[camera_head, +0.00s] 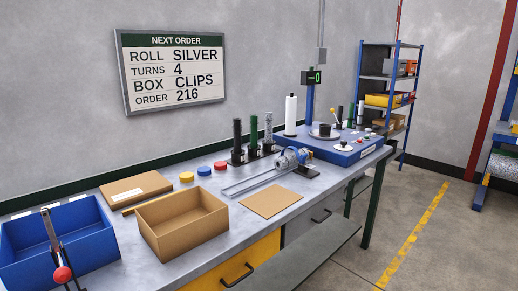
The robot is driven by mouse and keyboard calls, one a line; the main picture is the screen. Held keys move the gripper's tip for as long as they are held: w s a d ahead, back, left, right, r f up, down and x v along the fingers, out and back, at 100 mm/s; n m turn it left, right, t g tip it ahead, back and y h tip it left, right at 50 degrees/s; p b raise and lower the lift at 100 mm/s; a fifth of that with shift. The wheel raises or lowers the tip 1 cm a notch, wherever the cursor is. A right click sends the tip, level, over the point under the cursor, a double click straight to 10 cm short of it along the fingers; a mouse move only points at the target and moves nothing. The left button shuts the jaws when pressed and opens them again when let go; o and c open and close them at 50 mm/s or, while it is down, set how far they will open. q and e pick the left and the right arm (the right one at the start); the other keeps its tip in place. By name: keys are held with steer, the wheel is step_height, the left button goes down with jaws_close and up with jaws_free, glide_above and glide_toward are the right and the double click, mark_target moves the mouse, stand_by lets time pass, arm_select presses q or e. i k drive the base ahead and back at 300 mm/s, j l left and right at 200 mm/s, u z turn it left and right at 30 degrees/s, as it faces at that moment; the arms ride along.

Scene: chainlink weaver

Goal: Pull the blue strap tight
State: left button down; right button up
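I cannot make out a blue strap in the head view. A small machine with blue and grey parts (290,157) sits on the workbench, at the end of a pair of long metal rails (252,182). It is too small to tell whether any of its blue is a strap. Neither of my grippers shows.
Floor at right is clear.

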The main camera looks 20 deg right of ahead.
mark_target(303, 156)
steer(key=i+l+u, duration=0.25)
steer(key=l+u, duration=0.15)
steer(key=l, duration=0.4)
steer(key=i+l+u, duration=0.1)
steer(key=l+u, duration=0.25)
steer(key=l, duration=0.5)
steer(key=l+u, duration=0.4)
steer(key=l, duration=0.45)
